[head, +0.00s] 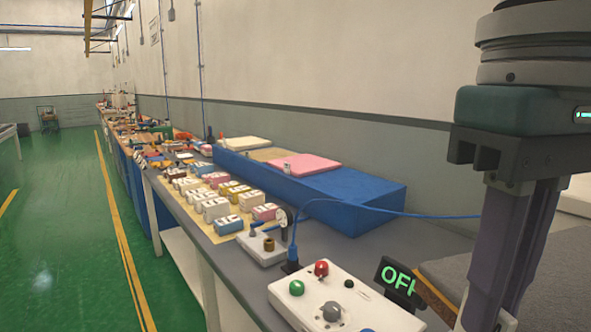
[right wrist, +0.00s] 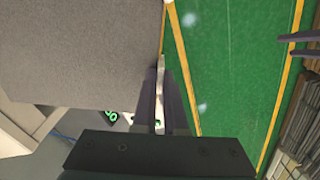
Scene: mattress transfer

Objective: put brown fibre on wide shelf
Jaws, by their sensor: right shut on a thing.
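My right gripper (head: 500,322) comes down at the right of the head view, its fingertips at the bottom edge. In the right wrist view, its dark fingers (right wrist: 163,68) are shut on the edge of a slab with a wide grey top (right wrist: 80,50) and a brown side. I take this slab for the brown fibre; its grey top and brown edge also show in the head view (head: 436,301), partly behind the fingers. The exact contact is small and dark. No wide shelf can be made out for certain. My left gripper is not in the head view.
A long grey bench (head: 225,258) along the wall holds several small boxes (head: 215,208), a blue block (head: 330,195) with a pink slab (head: 304,162), and a white control box (head: 350,300). Green floor (head: 60,240) is clear on the left. Two dark prongs (right wrist: 300,37) appear in the wrist view, unidentified.

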